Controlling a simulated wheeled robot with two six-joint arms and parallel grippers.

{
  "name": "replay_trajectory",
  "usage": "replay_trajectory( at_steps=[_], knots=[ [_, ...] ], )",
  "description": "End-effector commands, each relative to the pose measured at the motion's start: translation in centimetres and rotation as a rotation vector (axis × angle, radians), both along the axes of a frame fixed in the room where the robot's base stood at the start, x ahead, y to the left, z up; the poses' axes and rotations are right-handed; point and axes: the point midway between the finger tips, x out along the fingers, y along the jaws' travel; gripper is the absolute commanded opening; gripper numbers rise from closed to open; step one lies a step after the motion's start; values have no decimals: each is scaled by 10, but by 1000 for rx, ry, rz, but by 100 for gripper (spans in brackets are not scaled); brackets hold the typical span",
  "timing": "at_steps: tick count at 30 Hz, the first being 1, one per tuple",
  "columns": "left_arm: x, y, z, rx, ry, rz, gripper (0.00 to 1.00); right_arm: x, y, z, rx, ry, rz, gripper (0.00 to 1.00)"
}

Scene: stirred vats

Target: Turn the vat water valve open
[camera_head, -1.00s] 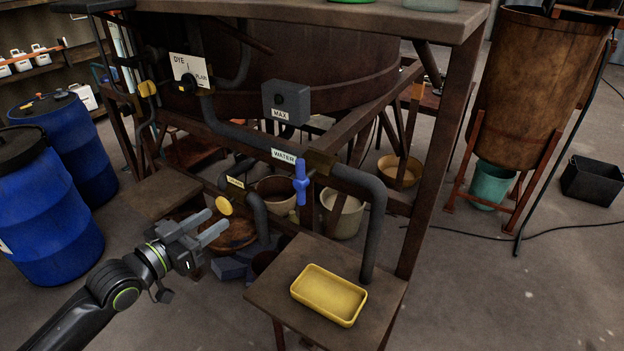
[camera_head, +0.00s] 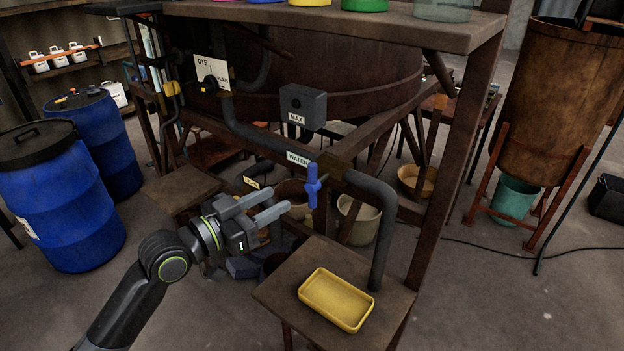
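The blue water valve handle (camera_head: 313,186) stands upright on the dark pipe, just right of the white WATER label (camera_head: 297,158). My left gripper (camera_head: 283,202) is to the left of the blue handle and a little below its middle. Its two fingers are apart with nothing between them, and they point right toward the handle. A gap shows between the fingertips and the handle. My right gripper is not in view.
A yellow tray (camera_head: 336,299) sits on a small wooden table (camera_head: 283,287) below the valve. A grey MAX box (camera_head: 303,106) and a DYE/PLAIN selector plate (camera_head: 212,72) are above. Blue barrels (camera_head: 66,200) stand at left. A dark frame post (camera_head: 446,165) is at right.

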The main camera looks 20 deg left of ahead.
Motion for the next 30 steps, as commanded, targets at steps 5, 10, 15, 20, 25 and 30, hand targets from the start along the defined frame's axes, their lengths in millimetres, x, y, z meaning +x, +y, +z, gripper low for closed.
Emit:
replay_trajectory(
  at_steps=[5,10,15,20,25,30],
  knots=[
    [21,-14,3,-7,0,-2,37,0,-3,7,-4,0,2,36],
    [43,-28,3,-7,1,-3,37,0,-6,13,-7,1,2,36],
    [67,-42,3,-4,1,-3,37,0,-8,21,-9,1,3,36],
    [83,-51,2,-2,0,-1,37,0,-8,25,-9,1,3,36],
    [90,-55,1,1,1,-2,37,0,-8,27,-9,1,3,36],
    [90,-56,0,1,1,-1,37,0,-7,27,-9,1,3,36]
  ],
)
